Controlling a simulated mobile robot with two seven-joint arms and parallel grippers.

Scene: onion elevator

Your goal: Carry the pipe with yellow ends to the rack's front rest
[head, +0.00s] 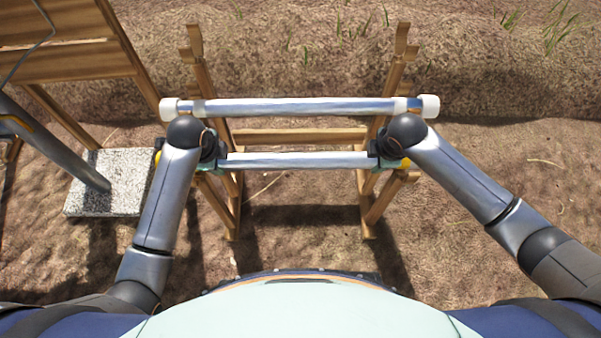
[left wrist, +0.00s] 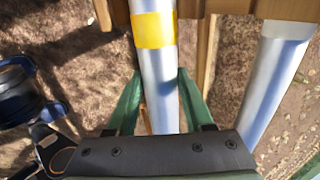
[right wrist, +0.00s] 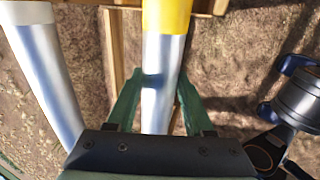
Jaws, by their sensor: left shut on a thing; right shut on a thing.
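The pipe with yellow ends (head: 295,160) lies level across the front of the wooden rack (head: 300,135). Its yellow right end (head: 405,163) shows in the head view, and yellow bands show in the left wrist view (left wrist: 153,30) and the right wrist view (right wrist: 166,16). My left gripper (head: 221,158) is shut on the pipe near its left end. My right gripper (head: 375,161) is shut on it near its right end. The rack's front rest (head: 403,177) shows at the right, close to the pipe; I cannot tell whether they touch.
A second pipe with white ends (head: 300,108) lies across the rack farther back, parallel to the held one. At the left are a pale stone slab (head: 115,180) and a wooden plank structure (head: 70,55). Bare ground is open to the right.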

